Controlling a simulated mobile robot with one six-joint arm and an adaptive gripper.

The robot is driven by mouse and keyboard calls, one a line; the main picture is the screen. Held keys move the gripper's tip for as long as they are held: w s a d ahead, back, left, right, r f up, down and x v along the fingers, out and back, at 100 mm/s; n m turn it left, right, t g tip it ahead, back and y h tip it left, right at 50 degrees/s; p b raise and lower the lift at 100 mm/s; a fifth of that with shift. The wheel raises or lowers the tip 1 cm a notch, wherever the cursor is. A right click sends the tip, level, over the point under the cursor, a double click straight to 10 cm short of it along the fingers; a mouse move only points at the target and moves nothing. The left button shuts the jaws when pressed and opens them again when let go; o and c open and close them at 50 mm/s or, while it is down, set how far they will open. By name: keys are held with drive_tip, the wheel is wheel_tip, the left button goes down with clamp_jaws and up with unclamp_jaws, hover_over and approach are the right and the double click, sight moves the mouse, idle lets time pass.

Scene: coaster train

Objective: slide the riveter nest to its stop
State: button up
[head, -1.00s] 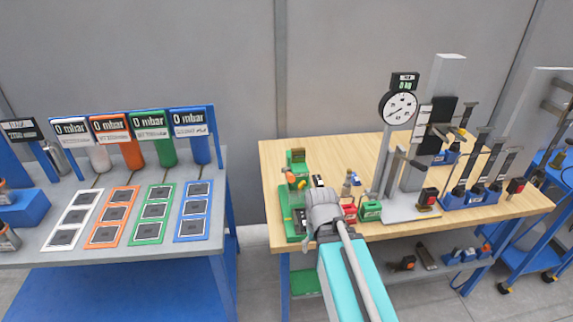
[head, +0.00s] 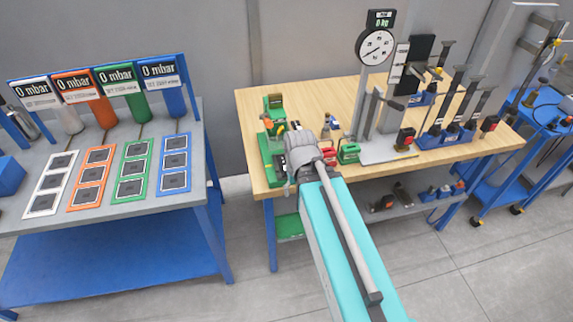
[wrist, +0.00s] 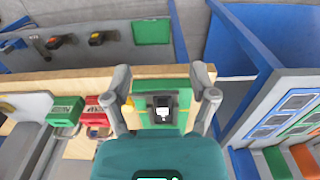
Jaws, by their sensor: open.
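The green riveter (head: 274,118) stands at the left end of the wooden bench. Its green base (wrist: 175,85) shows in the wrist view, with a dark block that looks like the nest (wrist: 162,112) carrying a small white-topped piece. My gripper (wrist: 161,85) is open, its two fingers on either side of the green base and dark block. I cannot tell whether they touch. In the head view my gripper (head: 298,155) hides the front part of the riveter. The lower part of the nest is hidden by my gripper body in the wrist view.
Red and green blocks (head: 348,152) sit just right of my gripper, close to a gauge stand (head: 375,48). Blue fixtures (head: 450,138) stand farther right on the wooden bench (head: 215,0). A grey-topped blue bench (head: 210,215) stands to the left across a gap.

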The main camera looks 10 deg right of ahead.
drive_tip(key=w+d+r+m+p, duration=0.3)
drive_tip(key=w+m, duration=0.1)
drive_tip(key=w, duration=0.3)
drive_tip(key=w+d+r+m+p, duration=0.3)
drive_tip(key=w+d+m, duration=0.1)
drive_tip(key=w, duration=0.4)
drive_tip(key=shift+w+d+r+m+p, duration=0.15)
drive_tip(key=shift+d+r+m+p, duration=0.1)
drive_tip(key=shift+r+m+p, duration=0.2)
drive_tip(key=shift+f, duration=0.25)
wheel_tip(320, 180, down, 13)
drive_tip(key=b, duration=1.4)
drive_tip(key=shift+f, duration=0.2)
clamp_jaws()
